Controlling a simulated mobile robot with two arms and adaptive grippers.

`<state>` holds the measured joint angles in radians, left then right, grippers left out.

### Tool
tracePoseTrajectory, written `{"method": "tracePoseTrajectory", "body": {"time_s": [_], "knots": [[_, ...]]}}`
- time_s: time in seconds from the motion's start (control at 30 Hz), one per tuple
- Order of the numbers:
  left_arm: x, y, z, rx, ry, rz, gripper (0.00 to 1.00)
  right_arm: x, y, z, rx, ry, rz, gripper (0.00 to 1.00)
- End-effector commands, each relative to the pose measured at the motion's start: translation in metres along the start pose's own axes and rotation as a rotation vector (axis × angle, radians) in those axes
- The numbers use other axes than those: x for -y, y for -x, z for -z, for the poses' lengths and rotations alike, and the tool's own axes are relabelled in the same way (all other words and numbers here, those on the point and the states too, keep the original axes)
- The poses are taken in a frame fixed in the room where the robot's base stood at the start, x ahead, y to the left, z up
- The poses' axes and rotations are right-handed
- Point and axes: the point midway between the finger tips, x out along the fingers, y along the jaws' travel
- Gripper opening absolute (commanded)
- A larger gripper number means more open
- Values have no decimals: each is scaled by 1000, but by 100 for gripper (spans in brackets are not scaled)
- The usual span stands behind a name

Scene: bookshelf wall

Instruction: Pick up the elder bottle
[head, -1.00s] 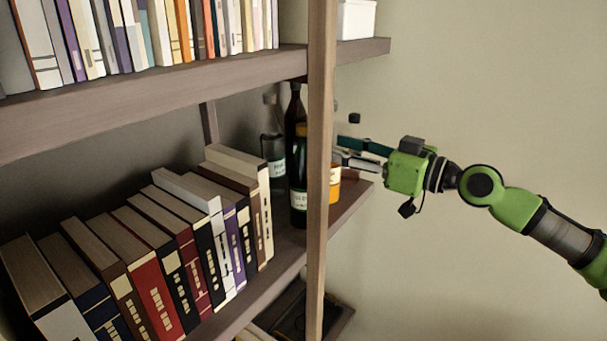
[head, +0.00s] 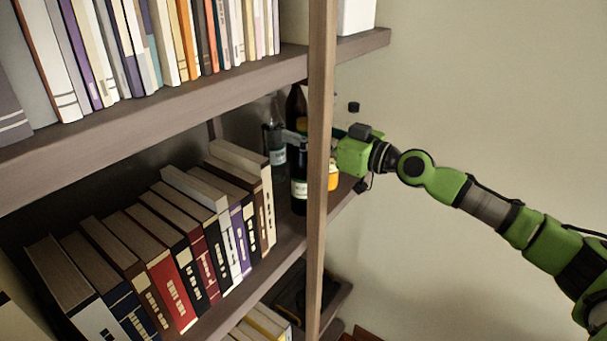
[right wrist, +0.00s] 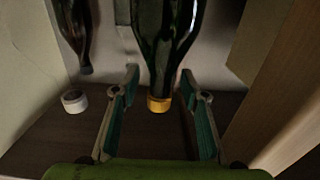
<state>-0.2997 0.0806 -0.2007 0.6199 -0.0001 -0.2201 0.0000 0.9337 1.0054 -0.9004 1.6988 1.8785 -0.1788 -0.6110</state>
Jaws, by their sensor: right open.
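A dark green bottle (head: 299,183) with a white label stands upright on the middle shelf behind the post; its label is too small to read surely. In the right wrist view this bottle (right wrist: 164,40) appears upside down, with a yellow cap. My right gripper (right wrist: 160,72) is open, with one finger on each side of its neck; contact is not clear. In the head view the post partly hides this gripper (head: 299,136). A clear bottle (head: 277,148) and a dark brown bottle (head: 295,105) stand behind. My left gripper is out of view.
The wooden post (head: 317,230) stands right in front of the bottles. An orange jar (head: 333,180) is beside them. A row of books (head: 190,250) fills the shelf to the left. The upper shelf (head: 210,90) is close above. Free room lies to the right, along the wall.

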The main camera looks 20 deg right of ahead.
Motion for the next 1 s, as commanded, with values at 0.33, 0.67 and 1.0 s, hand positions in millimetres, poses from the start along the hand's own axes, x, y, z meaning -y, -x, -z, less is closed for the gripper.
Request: {"method": "tracePoseTrajectory", "body": {"time_s": [0.33,0.67,1.0], "knots": [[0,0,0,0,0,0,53,0,0,0,0,-1,0,0],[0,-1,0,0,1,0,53,0,1,4,-7,1,-1,0],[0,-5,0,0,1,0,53,0,4,29,-10,6,0,0]]}}
